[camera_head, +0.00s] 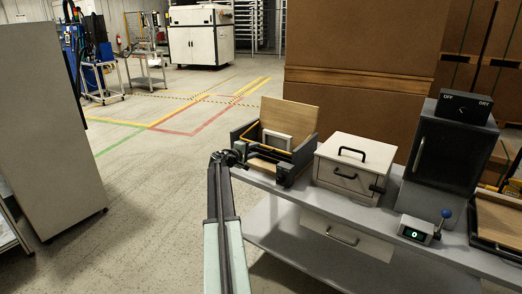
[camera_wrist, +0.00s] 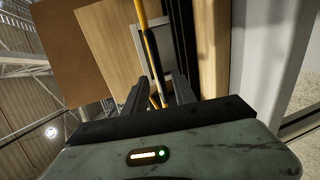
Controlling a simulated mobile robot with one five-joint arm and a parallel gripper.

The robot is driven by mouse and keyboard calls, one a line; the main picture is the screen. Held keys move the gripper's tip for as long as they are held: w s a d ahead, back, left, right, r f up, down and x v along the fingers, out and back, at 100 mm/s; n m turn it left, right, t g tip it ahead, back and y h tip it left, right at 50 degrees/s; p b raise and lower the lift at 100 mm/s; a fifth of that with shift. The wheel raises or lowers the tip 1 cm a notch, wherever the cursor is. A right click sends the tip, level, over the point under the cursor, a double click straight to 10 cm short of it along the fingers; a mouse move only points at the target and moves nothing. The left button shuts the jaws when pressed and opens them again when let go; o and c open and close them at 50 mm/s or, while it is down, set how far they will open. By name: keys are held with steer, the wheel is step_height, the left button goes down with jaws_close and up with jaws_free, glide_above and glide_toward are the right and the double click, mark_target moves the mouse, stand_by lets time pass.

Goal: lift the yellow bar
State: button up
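The yellow bar (camera_head: 270,150) is a thin bent rail on the dark open-topped box at the left end of the grey bench. In the wrist view the yellow bar (camera_wrist: 149,45) runs down from the top edge towards the gap between my fingers. My gripper (camera_wrist: 162,79) is open, with one dark finger on each side of the bar's line and space between them. I cannot tell whether a finger touches the bar. In the head view my gripper (camera_head: 238,155) is at the box's left side, small and partly merged with dark parts.
The box has an upright wooden panel (camera_head: 289,117) and a pale frame (camera_head: 277,139) inside. To its right stand a white lidded box (camera_head: 353,165), a dark cabinet (camera_head: 447,153) and a small display unit with a blue-knobbed lever (camera_head: 416,229). Open floor lies left of the bench.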

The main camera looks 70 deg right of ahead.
steer(key=b+x, duration=0.1)
steer(key=x, duration=0.5)
steer(key=shift+a, duration=0.1)
steer(key=shift+c, duration=0.2)
jaws_close()
steer(key=shift+a, duration=0.1)
steer(key=shift+a, duration=0.1)
stand_by(0.7)
